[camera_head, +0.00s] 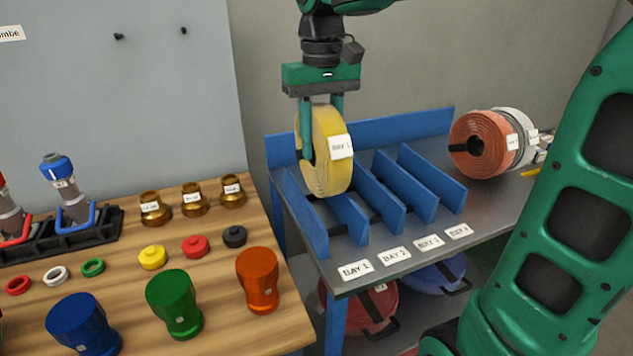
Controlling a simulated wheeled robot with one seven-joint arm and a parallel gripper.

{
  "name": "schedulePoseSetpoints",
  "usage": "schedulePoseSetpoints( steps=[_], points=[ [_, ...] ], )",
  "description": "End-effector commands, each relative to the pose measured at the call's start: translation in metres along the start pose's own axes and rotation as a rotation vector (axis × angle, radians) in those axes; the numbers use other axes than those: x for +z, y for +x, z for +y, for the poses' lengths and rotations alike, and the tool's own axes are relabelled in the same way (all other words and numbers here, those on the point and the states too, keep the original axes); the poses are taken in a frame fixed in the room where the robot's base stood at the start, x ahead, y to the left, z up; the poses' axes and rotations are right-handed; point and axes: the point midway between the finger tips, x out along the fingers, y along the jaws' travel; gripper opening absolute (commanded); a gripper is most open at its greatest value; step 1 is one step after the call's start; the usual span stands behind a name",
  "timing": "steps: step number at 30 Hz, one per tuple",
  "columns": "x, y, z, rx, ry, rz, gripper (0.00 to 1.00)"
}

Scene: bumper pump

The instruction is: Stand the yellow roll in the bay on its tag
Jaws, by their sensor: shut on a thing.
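The yellow roll (327,165) is upright, its white tag (341,146) facing me; the tag appears to read BAY 1. My gripper (321,130) points down from above and is shut on the roll. One finger shows on its left side; the other is partly hidden behind it. The roll is at the left end of the blue rack (368,129), over the bay above the BAY 1 label (356,270). Its lower edge overlaps the second divider (350,218) in the picture. I cannot tell whether it touches the shelf.
Blue dividers split the rack into several bays, those to the right empty. An orange roll (480,143) and a white roll (518,125) stand right of it. A wooden table (215,262) with colored fittings is at left. Red (372,306) and blue (437,272) rolls lie below.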

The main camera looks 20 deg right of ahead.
Motion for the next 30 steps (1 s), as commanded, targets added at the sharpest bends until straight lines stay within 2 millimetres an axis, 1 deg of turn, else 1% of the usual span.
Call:
schedulePoseSetpoints(
  steps=[1,4,14,21,30],
  points=[
    [0.0,0.008,0.001,0.0,0.002,0.0,0.0],
    [0.0,0.021,0.002,0.0,0.004,0.001,0.0],
    [-0.001,0.04,0.003,0.0,0.005,0.002,0.0],
    [0.0,0.067,0.003,0.0,0.006,0.002,0.0],
    [-0.001,0.069,0.003,0.0,0.005,0.003,0.0]
  ],
)
